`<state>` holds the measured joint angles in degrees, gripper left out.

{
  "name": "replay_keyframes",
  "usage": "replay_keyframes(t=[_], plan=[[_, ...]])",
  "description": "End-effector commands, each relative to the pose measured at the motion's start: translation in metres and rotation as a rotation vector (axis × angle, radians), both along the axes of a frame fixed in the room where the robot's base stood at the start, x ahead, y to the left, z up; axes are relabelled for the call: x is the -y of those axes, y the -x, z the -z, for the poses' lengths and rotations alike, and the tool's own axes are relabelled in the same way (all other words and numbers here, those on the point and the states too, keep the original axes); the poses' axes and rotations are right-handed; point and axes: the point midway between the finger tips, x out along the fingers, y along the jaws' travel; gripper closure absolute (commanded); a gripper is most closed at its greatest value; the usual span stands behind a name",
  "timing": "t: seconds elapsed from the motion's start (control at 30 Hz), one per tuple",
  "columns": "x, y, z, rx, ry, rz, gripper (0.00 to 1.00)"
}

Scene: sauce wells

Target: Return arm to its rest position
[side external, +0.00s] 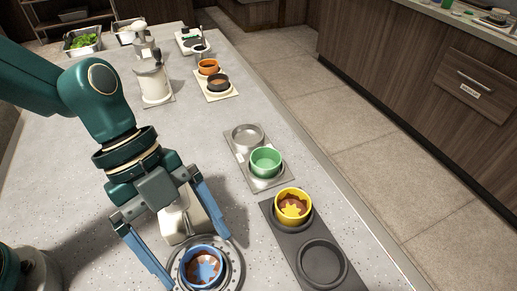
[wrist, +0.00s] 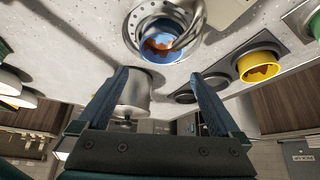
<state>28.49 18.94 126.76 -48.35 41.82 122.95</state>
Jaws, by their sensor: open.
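My gripper (side external: 197,258) is open and empty, with its two blue fingers spread wide above a blue cup (side external: 203,266). The blue cup holds brown sauce and stands in a round perforated metal ring (side external: 232,272). In the wrist view the blue cup (wrist: 160,42) lies beyond the fingertips (wrist: 158,72), apart from them. A yellow cup (side external: 293,206) with brown sauce sits in the far well of a dark two-well tray (side external: 275,229); the near well is empty. A green cup (side external: 266,162) sits in the near well of a grey tray (side external: 240,165).
A cream block (side external: 182,228) stands beside the ring, partly hidden by my gripper. Farther back are a cream tray (side external: 214,94) with an orange cup (side external: 208,66) and a dark-filled cup (side external: 218,83), and a white upright device (side external: 153,82). The counter's left middle is clear.

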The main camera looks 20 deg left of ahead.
Motion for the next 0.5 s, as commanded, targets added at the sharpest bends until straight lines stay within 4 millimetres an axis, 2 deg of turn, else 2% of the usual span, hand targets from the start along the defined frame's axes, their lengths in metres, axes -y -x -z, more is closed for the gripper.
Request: replay_keyframes(t=[0.3, 0.5], plan=[[0.000, -0.001, -0.027, 0.004, 0.002, 0.001, 0.00], [-0.001, 0.000, -0.032, 0.000, -0.002, 0.000, 0.00]])
